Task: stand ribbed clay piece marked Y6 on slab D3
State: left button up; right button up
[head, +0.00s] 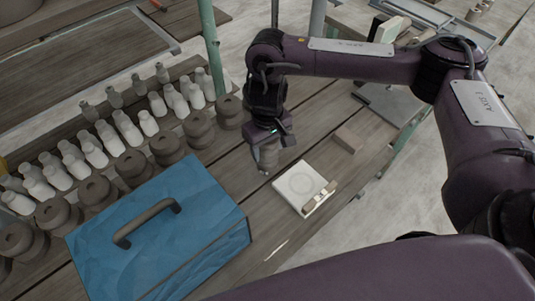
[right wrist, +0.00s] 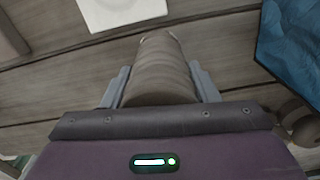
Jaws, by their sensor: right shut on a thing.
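My right gripper (head: 266,146) points down over the table and is shut on a grey-brown ribbed clay piece (head: 268,160). In the right wrist view the ribbed piece (right wrist: 160,68) sits between the two grey fingers of the gripper (right wrist: 160,82); its marking cannot be read. A pale square slab (head: 296,184) with a ring mark lies on the table, just right of and nearer than the held piece. Its label cannot be read. The slab (right wrist: 105,12) also shows at the top of the right wrist view, apart from the piece. My left gripper is not in view.
A blue toolbox (head: 180,222) with a handle stands left of the slab. Rows of pale bottles (head: 130,128) and dark round clay pieces (head: 165,145) stand further left. A small tan piece (head: 320,200) lies at the slab's right edge. A brown block (head: 348,139) lies behind the slab.

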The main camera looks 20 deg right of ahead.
notch_tip(320, 180, down, 2)
jog(key=shift+s+f+b, duration=0.15)
jog(key=shift+f+b, duration=0.1)
jog(key=shift+b, duration=0.05)
jog(key=shift+f, duration=0.3)
jog(key=o, duration=1.4)
jog(key=shift+f, duration=0.15)
